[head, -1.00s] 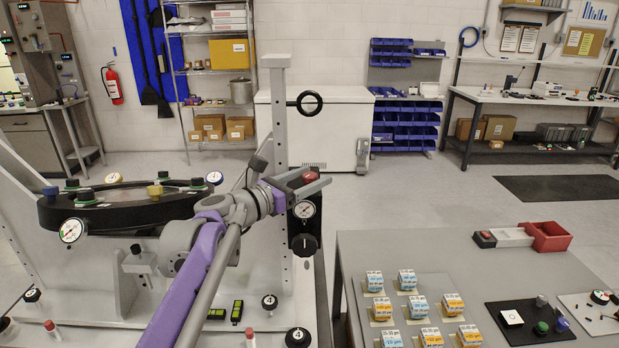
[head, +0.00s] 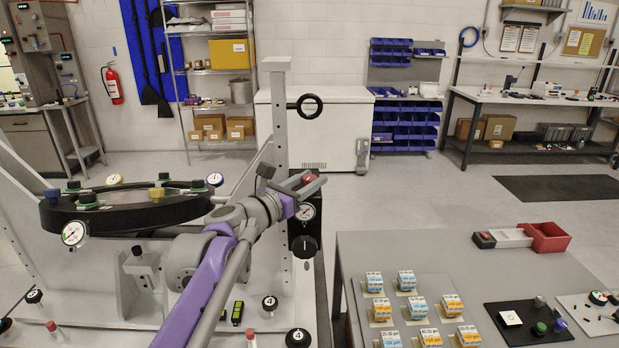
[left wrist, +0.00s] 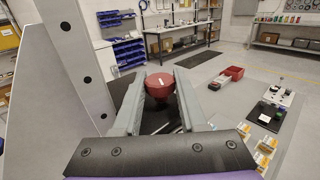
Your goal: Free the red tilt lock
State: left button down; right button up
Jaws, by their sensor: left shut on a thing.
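The red tilt lock (head: 310,178) is a round red knob on the upright post of the mirror fixture, above a dial gauge (head: 305,211). My left gripper (head: 310,184) is shut on it, with one finger on each side. In the left wrist view the red knob (left wrist: 159,86) sits between the two grey fingertips, a short pale mark on its face. The mirror in its black ring (head: 130,212) lies left of my arm, nearly level. My right gripper is not in view.
A black knob (head: 304,247) sits just below the gauge, and a black ring handle (head: 310,106) sticks out higher on the post (head: 280,120). A grey table (head: 400,250) with small boxes and a red tray (head: 550,237) stands to the right. The floor behind is open.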

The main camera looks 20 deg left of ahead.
pick_arm(q)
jog(key=shift+d+r+n+y+p, duration=0.1)
jog(key=shift+r+n+y+p, duration=0.2)
jog(key=shift+y, duration=0.3)
jog(key=shift+f+n+t+y, duration=0.25)
jog(key=shift+n+t+y, duration=0.15)
jog(key=shift+c, duration=2.3)
grip_release()
jog(key=v, duration=1.1)
jog(key=shift+w, duration=0.1)
